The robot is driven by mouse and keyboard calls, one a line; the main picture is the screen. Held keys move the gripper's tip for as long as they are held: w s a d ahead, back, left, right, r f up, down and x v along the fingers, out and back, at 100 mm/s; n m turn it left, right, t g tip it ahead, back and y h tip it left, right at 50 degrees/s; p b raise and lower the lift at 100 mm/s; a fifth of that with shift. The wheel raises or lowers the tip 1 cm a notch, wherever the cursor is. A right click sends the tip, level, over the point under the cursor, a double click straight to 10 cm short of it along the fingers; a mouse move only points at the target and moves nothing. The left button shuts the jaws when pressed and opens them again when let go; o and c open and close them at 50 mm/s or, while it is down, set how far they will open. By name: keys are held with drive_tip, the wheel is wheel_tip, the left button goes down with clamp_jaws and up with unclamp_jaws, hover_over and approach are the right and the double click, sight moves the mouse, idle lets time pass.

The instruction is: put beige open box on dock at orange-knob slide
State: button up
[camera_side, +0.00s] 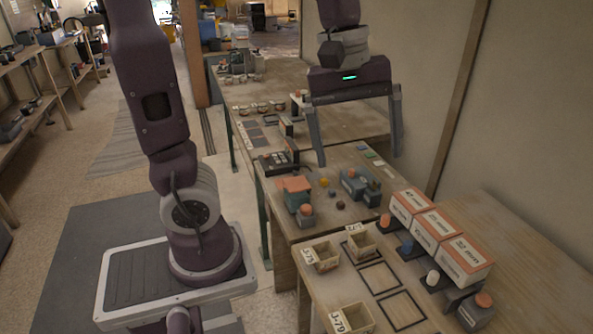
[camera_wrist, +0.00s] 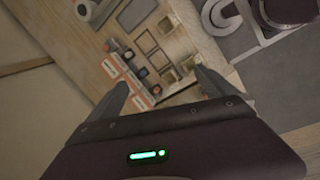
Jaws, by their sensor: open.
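In the side view my gripper (camera_side: 358,156) is open and empty, high above the benches, with its fingers pointing down. Three beige open boxes with white labels are on the near bench: one at the left (camera_side: 322,257), one farther back (camera_side: 361,243), and one at the front (camera_side: 352,319). The back box stands at a black square outline, partly covering it; I cannot tell if it is seated exactly. Two other outlines, the middle one (camera_side: 380,277) and the near one (camera_side: 401,310), are empty. An orange knob (camera_side: 385,219) is beside the back outline. My gripper also shows in the wrist view (camera_wrist: 163,84).
Blue (camera_side: 407,246) and white (camera_side: 432,277) knobs line the outlines' right side. Orange-and-white cartons (camera_side: 438,232) stand behind them. A grey block with an orange top (camera_side: 477,309) is near right. Tools and small parts (camera_side: 298,193) crowd the bench beyond.

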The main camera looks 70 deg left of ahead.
drive_tip(key=s+d+f+m+t+y, duration=0.1)
drive_tip(key=s+d+m+t, duration=0.1)
drive_tip(key=s+m, duration=0.9)
drive_tip(key=shift+f+m+t+y, duration=0.15)
drive_tip(key=shift+m+t+y, duration=0.25)
drive_tip(key=shift+m+t, duration=0.55)
idle(0.7)
